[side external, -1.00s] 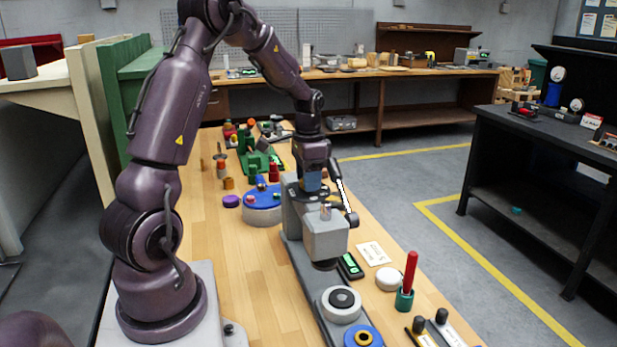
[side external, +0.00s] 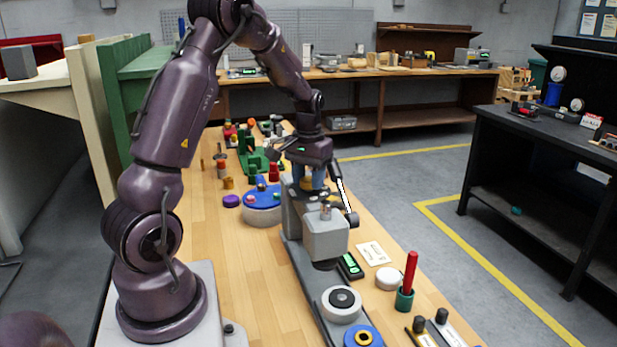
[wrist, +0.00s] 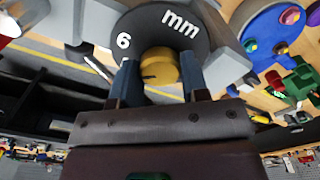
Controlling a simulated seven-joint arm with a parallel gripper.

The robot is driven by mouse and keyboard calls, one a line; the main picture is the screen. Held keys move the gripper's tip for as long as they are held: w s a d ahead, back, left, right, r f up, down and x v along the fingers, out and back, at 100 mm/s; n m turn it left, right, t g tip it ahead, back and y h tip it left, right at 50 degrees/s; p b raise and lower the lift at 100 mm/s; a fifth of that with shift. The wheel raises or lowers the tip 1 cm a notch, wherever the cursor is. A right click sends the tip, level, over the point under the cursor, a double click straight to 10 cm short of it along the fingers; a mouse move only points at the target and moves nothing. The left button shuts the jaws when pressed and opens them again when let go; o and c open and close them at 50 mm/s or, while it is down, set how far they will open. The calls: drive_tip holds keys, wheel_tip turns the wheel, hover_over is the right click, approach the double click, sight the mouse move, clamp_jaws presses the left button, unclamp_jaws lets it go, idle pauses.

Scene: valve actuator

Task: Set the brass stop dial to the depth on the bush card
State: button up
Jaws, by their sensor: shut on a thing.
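The brass stop dial (wrist: 158,68) sits between the fingers of my gripper (wrist: 157,80) in the wrist view, and the fingers are shut on it. Behind it is a dark scale plate (wrist: 150,30) with a white "6" and "mm"; the other figures are hidden or cut off. In the side view my gripper (side external: 308,178) is at the top of the grey press (side external: 327,238), with a bit of brass showing at the fingers. The white bush card (side external: 373,254) lies on the bench right of the press; its writing is too small to read.
A small green-lit display (side external: 350,266), a white round pad (side external: 388,278) and a red rod in a green cup (side external: 405,297) stand nearby. A blue-topped turntable (side external: 262,200) is left of the press.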

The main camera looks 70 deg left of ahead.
sight(308, 179)
drive_tip(key=shift+r+n, duration=0.1)
drive_tip(key=shift+n, duration=0.5)
drive_tip(key=o, duration=0.9)
wheel_tip(308, 179, up, 13)
drive_tip(key=shift+f, duration=0.1)
idle(0.3)
